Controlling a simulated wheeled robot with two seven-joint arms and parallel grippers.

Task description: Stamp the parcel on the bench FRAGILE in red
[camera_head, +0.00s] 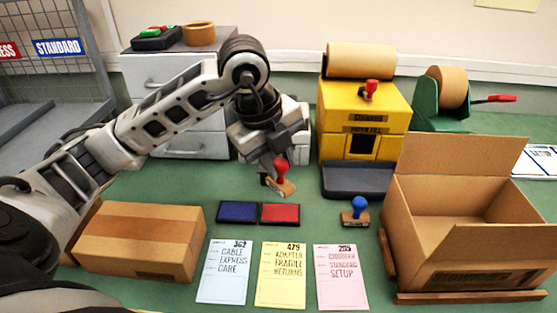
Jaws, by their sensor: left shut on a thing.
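My left gripper (274,168) is shut on a stamp with a red handle (282,181) and a wooden base, held behind the ink pads; I cannot tell how far above the bench it is. The red ink pad (280,214) lies just in front of it, with the blue ink pad (238,212) to the left, touching or nearly touching. A closed cardboard parcel (140,240) lies on the bench (330,290) at the left, partly behind my left arm. No stamp mark shows on its visible faces. My right gripper is not in view.
A blue-handled stamp (356,212) stands right of the pads. Three paper cards, blue (224,275), yellow (281,277) and pink (342,280), lie in front. An open carton (440,255) stands at right. A yellow machine (365,110) and a green tape dispenser (437,105) stand behind.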

